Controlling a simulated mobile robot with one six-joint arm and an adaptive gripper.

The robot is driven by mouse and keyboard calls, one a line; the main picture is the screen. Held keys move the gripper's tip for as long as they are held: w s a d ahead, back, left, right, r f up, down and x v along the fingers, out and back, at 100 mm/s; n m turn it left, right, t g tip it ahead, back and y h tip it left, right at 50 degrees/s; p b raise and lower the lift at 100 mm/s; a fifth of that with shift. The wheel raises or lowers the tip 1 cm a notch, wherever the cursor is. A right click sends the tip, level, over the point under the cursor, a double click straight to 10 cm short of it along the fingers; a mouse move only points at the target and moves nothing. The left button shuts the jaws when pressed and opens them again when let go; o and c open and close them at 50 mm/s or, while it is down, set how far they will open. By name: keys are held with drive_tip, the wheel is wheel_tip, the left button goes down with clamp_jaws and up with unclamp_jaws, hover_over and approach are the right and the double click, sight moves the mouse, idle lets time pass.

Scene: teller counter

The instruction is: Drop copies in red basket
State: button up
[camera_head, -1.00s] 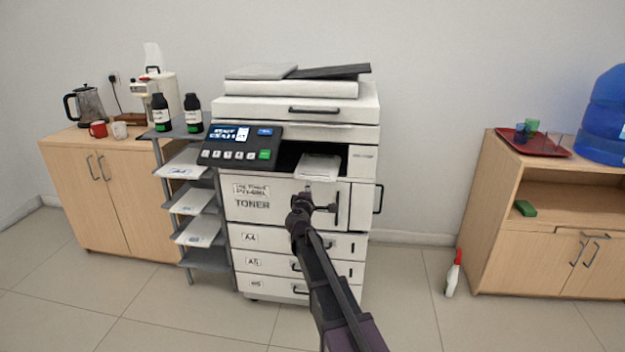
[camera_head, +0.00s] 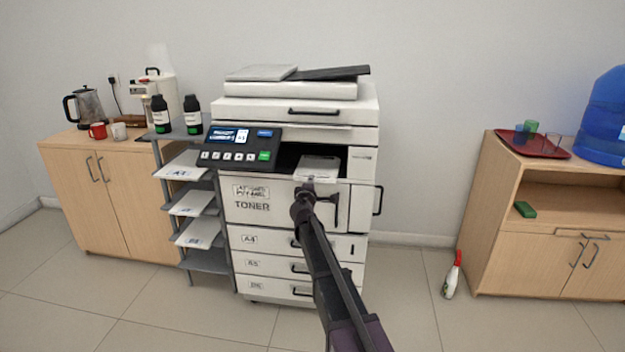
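The copies (camera_head: 318,163) are a small white stack lying in the output slot of the copier (camera_head: 295,115), its near edge toward me. My gripper (camera_head: 308,184) is at the end of my dark arm, just below and in front of the stack's near edge. The gripper is small and partly hidden by my own wrist, so I cannot tell whether its fingers are open or touch the paper. No red basket shows in this view.
A paper rack (camera_head: 190,203) stands left of the copier, beside a wooden cabinet (camera_head: 100,190) with a kettle and mugs. A right cabinet (camera_head: 535,232) bears a red tray (camera_head: 512,142) and a blue water bottle (camera_head: 603,120).

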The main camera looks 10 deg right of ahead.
sight(313, 171)
drive_tip(key=shift+x, duration=1.8)
clamp_jaws()
drive_tip(key=shift+r, duration=0.1)
wheel_tip(313, 171, up, 2)
drive_tip(key=p, duration=0.2)
drive_tip(key=shift+r+p, duration=0.25)
drive_tip(key=shift+p, duration=0.1)
